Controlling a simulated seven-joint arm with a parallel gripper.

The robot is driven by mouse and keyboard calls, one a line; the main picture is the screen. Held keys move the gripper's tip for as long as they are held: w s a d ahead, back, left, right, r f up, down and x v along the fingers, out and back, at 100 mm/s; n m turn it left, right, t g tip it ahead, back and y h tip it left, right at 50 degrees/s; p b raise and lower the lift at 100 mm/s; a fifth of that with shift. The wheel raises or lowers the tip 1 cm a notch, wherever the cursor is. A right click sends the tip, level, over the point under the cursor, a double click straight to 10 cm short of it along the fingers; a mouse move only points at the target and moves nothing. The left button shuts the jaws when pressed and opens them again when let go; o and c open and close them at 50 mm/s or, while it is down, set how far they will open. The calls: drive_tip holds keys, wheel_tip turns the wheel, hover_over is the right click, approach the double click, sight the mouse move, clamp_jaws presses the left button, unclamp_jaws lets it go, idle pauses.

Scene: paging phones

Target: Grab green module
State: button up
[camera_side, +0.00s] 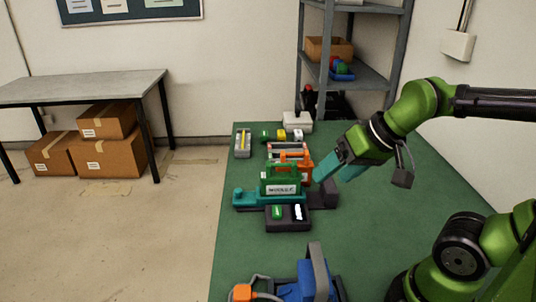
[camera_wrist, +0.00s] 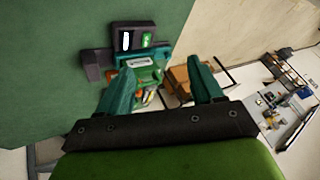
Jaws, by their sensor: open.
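The green module (camera_side: 281,180), a block with a white label and a handle-like top, stands in a teal and dark grey holder (camera_side: 245,198) on the green table. My gripper (camera_side: 322,172) has teal fingers and is to the right of the module, close to it and tilted down toward it. In the wrist view my gripper (camera_wrist: 160,78) is open, with its fingers well apart. The green module (camera_wrist: 143,63) shows just beyond and between the fingertips, partly covered by the left finger. I see nothing held.
A dark tray (camera_side: 287,224) with a green and a white piece lies in front of the holder. Orange parts (camera_side: 291,156) and small coloured blocks (camera_side: 281,134) stand behind. A blue device (camera_side: 305,285) is at the near edge.

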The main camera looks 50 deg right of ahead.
drive_tip(key=w+d+f+m+g, duration=0.1)
drive_tip(key=w+d+m+g, duration=0.1)
drive_tip(key=w+d+m, duration=0.4)
drive_tip(key=m+y, duration=0.3)
drive_tip(key=m, duration=1.3)
approach(284, 174)
drive_tip(key=a+f, duration=0.1)
drive_tip(key=w+a+f, duration=0.1)
drive_tip(key=shift+w+f+g, duration=0.15)
drive_tip(key=shift+f+g, duration=0.15)
drive_tip(key=shift+f, duration=0.1)
drive_tip(key=shift+w+x, duration=0.2)
drive_tip(key=shift+x, duration=2.9)
drive_tip(key=shift+d, duration=0.2)
drive_tip(key=c, duration=1.2)
clamp_jaws()
